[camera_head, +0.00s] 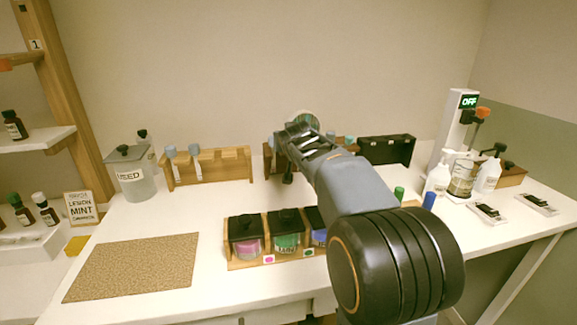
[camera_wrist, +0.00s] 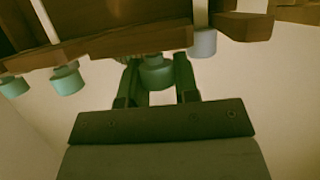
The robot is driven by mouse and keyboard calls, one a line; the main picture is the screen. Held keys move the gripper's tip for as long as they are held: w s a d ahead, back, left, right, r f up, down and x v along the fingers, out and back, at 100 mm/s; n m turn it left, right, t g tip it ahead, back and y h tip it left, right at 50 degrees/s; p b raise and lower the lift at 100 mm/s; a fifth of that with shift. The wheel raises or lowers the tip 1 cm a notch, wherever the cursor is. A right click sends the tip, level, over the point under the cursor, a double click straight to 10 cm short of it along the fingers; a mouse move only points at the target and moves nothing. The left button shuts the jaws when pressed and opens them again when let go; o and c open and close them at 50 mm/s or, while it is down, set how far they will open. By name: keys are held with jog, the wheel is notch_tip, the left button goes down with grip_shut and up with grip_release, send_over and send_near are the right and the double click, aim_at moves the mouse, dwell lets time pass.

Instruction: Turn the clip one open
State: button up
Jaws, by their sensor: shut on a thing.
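My gripper (camera_wrist: 158,85) is shut on a teal-green cap (camera_wrist: 157,72) with its fingers on either side of it. The cap is next to the edge of a wooden rack (camera_wrist: 120,48), which also shows in the head view behind my arm (camera_head: 268,158). In the head view my gripper reaches to the middle rack, and its fingertips are mostly hidden. Other capped pieces, a pale teal one (camera_wrist: 67,80) and a grey-blue one (camera_wrist: 202,42), are at the same rack. No part is plainly recognisable as a clip.
A left wooden rack (camera_head: 225,165) holds grey-blue-ended sticks. A lidded canister (camera_head: 132,180) stands left of it. Black-lidded jars (camera_head: 246,236) sit in a wooden tray at the front. The cork mat (camera_head: 135,265) is bare.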

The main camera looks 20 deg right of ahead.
jog(key=shift+s+a+f+m+g+h+b, duration=0.1)
jog(key=shift+f+m+g+h+b, duration=0.45)
jog(key=shift+b, duration=2.3)
jog(key=shift+r+m+h+b, duration=0.2)
jog(key=shift+m+h+b, duration=0.45)
jog(key=shift+b, duration=0.3)
jog(key=shift+a+m+g+h+b, duration=0.1)
jog(key=shift+m+g+h+b, duration=0.35)
jog(key=shift+m+h+b, duration=0.2)
jog(key=shift+s+r+m+g+h, duration=0.15)
jog(key=shift+r+m+g+h, duration=0.15)
jog(key=shift+m+g+h, duration=0.6)
jog(key=shift+o, duration=0.3)
jog(key=shift+r+m+g+h+p, duration=0.1)
jog(key=shift+m+g+h+p, duration=0.3)
jog(key=shift+m+g+h, duration=0.55)
jog(key=shift+s+m, duration=0.1)
jog(key=shift+m, duration=0.2)
